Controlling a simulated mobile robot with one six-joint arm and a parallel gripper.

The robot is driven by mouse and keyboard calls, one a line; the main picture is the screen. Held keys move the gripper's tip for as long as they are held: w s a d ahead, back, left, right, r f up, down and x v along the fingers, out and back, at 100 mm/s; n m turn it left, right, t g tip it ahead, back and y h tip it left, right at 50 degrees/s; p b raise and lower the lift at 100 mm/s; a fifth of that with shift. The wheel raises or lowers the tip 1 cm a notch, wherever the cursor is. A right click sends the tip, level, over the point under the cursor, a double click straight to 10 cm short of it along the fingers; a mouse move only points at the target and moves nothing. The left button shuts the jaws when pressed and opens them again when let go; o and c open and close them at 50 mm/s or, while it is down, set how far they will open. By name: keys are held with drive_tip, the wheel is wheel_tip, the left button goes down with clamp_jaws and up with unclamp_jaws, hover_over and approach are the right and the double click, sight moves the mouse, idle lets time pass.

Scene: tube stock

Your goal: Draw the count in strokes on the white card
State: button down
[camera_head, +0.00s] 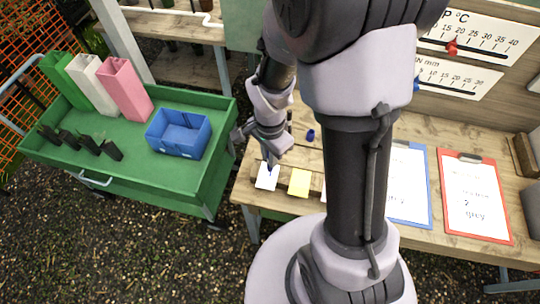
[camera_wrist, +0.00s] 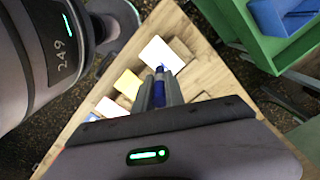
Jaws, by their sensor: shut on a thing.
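My gripper (camera_head: 268,156) is shut on a blue pen (camera_wrist: 160,71), which points down between its fingers (camera_wrist: 160,94). The white card (camera_head: 266,178) lies on a wooden block near the left corner of the wooden bench. It also shows in the wrist view (camera_wrist: 168,50), straight ahead of the pen. The pen tip is over or at the card's near edge; I cannot tell whether it touches. No strokes can be made out on the card at this size. A yellow card (camera_head: 299,183) lies to its right, and it shows in the wrist view (camera_wrist: 128,83).
A small blue object (camera_head: 311,134) lies behind the cards. A blue clipboard (camera_head: 429,205) and a red clipboard (camera_head: 505,215) with written sheets lie on the right. A green trolley (camera_head: 120,175) on the left holds upright tubes, a blue bin (camera_head: 172,146) and several black items. My arm hides the bench's middle.

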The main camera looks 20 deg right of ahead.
drive_tip(key=w, duration=0.1)
drive_tip(key=w+f, duration=0.1)
drive_tip(key=shift+w+d+f, duration=0.25)
drive_tip(key=shift+w+f, duration=0.15)
idle(0.3)
drive_tip(key=shift+f, duration=0.1)
idle(0.4)
drive_tip(key=shift+f+b, duration=0.3)
drive_tip(key=shift+f+b, duration=0.25)
drive_tip(key=shift+b, duration=0.25)
idle(0.4)
drive_tip(key=shift+s+a, duration=0.1)
drive_tip(key=shift+s+a+b, duration=0.3)
drive_tip(key=shift+s, duration=0.1)
idle(0.3)
